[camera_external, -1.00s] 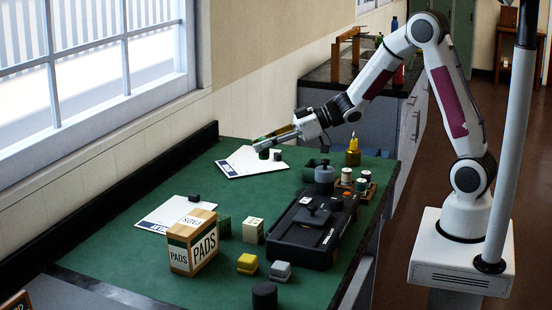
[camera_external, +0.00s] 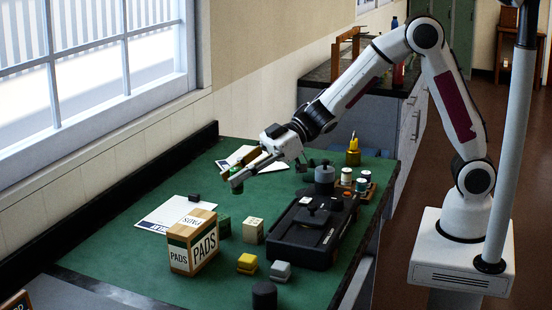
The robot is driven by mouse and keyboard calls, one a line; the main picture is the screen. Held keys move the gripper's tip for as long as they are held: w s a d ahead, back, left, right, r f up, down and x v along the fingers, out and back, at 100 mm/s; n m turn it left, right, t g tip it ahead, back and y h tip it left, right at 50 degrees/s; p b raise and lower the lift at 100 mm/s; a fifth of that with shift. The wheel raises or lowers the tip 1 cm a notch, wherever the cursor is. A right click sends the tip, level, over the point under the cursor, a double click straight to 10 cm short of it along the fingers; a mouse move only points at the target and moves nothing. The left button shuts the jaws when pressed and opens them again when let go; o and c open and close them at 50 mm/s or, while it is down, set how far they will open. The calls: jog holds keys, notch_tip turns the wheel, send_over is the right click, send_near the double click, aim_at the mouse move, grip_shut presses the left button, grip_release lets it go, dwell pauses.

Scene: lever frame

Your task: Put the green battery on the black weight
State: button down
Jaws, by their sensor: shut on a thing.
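My gripper (camera_external: 230,174) is above the far left part of the green table, fingers pointing left and slightly down. It is shut on a small dark thing (camera_external: 237,187) at the fingertips, which I take to be the green battery; its colour and outline are hard to make out. A black cylinder (camera_external: 264,296), which looks like the black weight, stands upright at the table's near edge, well apart from my gripper. A smaller black piece (camera_external: 194,197) lies on the nearer white sheet.
A PADS box (camera_external: 193,246) stands left of centre, beside a pale block (camera_external: 253,231). Yellow (camera_external: 247,264) and grey (camera_external: 281,270) blocks lie in front. A black device (camera_external: 305,238), a grey weight (camera_external: 324,180) and a spool rack (camera_external: 357,186) are on the right.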

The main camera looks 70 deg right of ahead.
jog(key=s+a+r+n+g+y, duration=0.1)
jog(key=s+a+n+g, duration=0.1)
jog(key=s+a, duration=0.35)
jog(key=s+a+n+g+y, duration=0.1)
jog(key=s+a, duration=0.1)
jog(key=a, duration=0.6)
jog(key=r+n+g, duration=0.1)
jog(key=n+g, duration=0.1)
jog(key=g, duration=0.1)
send_over(264, 288)
jog(key=shift+r, duration=0.2)
jog(key=shift+y, duration=0.3)
jog(key=shift+f, duration=3.15)
jog(key=shift+f, duration=1.9)
jog(key=shift+f, duration=0.15)
jog(key=c, duration=1.8)
grip_release()
